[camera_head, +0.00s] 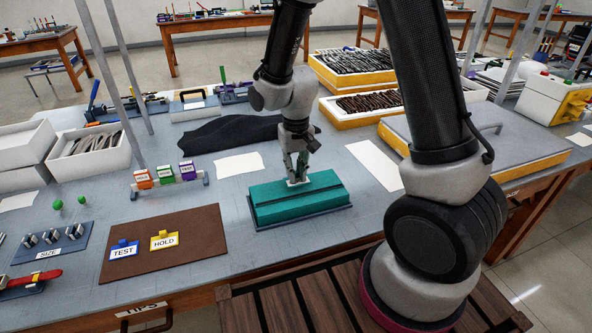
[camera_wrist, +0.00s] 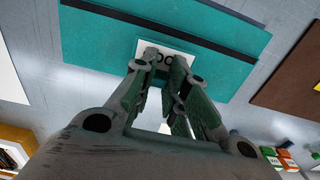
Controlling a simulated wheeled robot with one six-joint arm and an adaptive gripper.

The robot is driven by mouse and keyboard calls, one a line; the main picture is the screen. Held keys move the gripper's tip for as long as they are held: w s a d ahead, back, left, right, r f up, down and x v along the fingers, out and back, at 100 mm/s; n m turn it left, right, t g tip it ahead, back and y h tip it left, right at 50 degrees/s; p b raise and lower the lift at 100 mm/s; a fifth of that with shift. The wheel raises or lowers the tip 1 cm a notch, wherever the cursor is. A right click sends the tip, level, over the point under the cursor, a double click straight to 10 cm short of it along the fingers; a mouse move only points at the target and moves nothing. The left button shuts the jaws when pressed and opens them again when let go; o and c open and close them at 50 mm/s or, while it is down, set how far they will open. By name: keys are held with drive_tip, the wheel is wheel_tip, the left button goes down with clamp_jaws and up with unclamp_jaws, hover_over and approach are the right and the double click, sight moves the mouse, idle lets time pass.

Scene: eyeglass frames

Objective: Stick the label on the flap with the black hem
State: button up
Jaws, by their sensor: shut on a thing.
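A teal case (camera_head: 312,207) lies on the table with a black strip (camera_head: 275,204) running lengthwise along its top. The case also shows in the wrist view (camera_wrist: 105,38), where the black strip (camera_wrist: 225,48) crosses beyond the fingers. My gripper (camera_head: 296,179) points down over the half of the top farther from the head camera. It is shut on a small white label (camera_wrist: 183,45). The label has dark letters partly hidden by the fingers. It is beside the black strip, over bare teal. I cannot tell whether the label touches the case.
A brown mat (camera_head: 190,255) at left holds a blue TEST tag (camera_head: 124,250) and a yellow HOLD tag (camera_head: 164,240). White papers (camera_head: 375,163) lie nearby. A black cloth (camera_head: 225,133) and trays of glasses frames (camera_head: 362,103) are behind.

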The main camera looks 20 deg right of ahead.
drive_tip(key=shift+f, duration=1.15)
drive_tip(key=o, duration=0.8)
drive_tip(key=shift+c, duration=0.2)
drive_tip(key=shift+r, duration=3.5)
